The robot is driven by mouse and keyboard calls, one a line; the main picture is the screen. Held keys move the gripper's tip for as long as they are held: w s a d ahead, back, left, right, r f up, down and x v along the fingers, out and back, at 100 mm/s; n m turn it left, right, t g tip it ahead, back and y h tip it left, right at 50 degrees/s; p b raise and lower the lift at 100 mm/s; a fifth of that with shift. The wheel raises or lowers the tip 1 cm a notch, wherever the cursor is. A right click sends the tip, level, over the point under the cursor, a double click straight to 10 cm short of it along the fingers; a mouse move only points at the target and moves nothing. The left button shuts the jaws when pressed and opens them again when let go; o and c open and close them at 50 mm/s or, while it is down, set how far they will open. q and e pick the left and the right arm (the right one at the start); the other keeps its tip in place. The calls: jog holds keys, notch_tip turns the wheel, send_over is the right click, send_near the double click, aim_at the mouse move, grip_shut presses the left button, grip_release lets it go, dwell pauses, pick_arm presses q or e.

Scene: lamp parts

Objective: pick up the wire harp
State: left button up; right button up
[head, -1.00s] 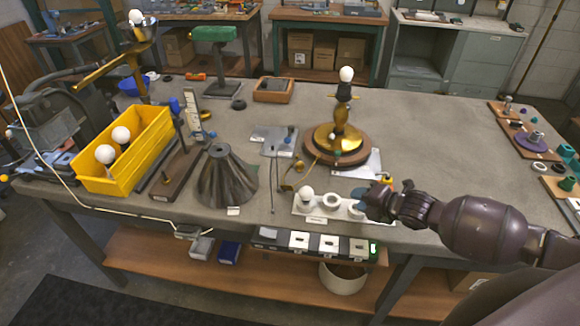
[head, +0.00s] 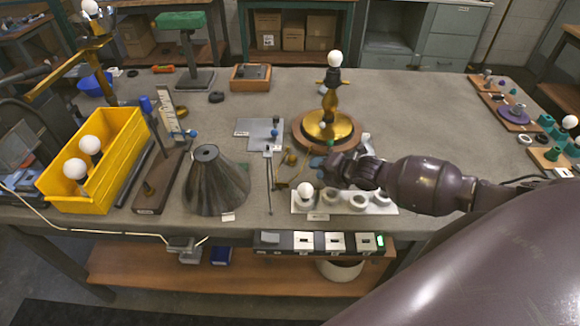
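A thin grey wire piece (head: 269,188), which may be the wire harp, stands or lies on the bench between the dark cone shade and the white bulb tray; I cannot make out its full shape. My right gripper (head: 318,164) is above the bench, just right of this wire and in front of the lamp base. It appears apart from the wire. Its fingers are small and dark, so I cannot tell whether they are open or shut.
The brass lamp (head: 328,124) with a bulb stands on a round wooden base behind my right gripper. A white tray (head: 341,209) with a bulb and rings lies below my arm. A dark cone shade (head: 214,184) and yellow bin (head: 98,165) are left. The bench's right-middle is clear.

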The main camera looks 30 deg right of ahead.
jog(key=shift+a+r+x, duration=0.1)
jog(key=shift+x, duration=1.35)
jog(key=shift+a+r+x, duration=0.1)
jog(key=shift+x, duration=1.35)
jog(key=shift+c, duration=0.3)
grip_shut()
